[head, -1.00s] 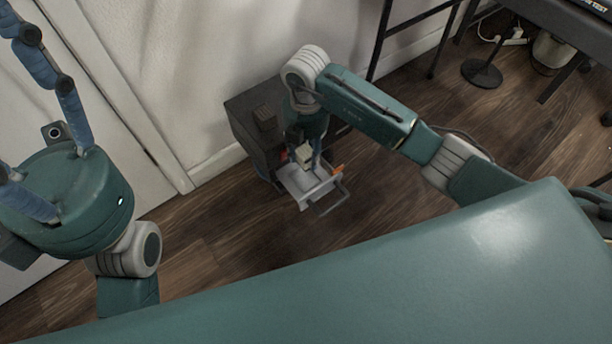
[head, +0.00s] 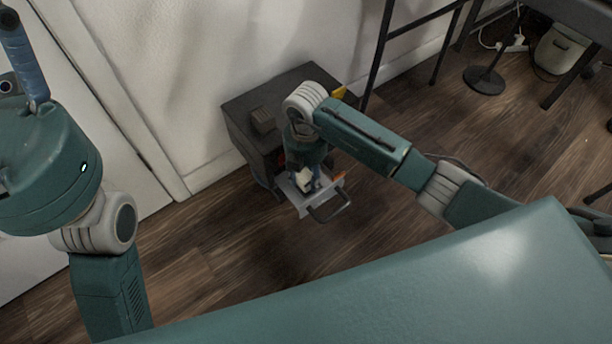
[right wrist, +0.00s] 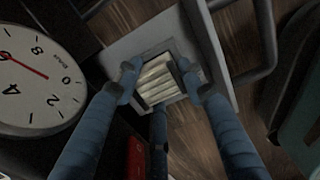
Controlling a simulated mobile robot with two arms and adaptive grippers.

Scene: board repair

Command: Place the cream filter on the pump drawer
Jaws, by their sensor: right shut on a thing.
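The cream filter (head: 304,176) is a small pale block; in the right wrist view its ribbed face (right wrist: 158,82) shows between my fingers. My right gripper (head: 306,182) is shut on it from two sides. The pump drawer (head: 304,207) is a light grey tray pulled out of a dark cabinet, with a bar handle in front. The filter is over the drawer; whether it touches the tray, I cannot tell. The tray also shows behind it in the right wrist view (right wrist: 130,42). One blue finger of my left gripper (head: 24,58) shows at the upper left; its tips are cut off.
The dark cabinet (head: 240,115) stands by the wall with a small block (head: 263,120) on top. A round dial (right wrist: 35,78) is close to my right fingers, and a red part (right wrist: 137,158) is below. Wooden floor in front is clear. A black stand base (head: 485,79) is farther right.

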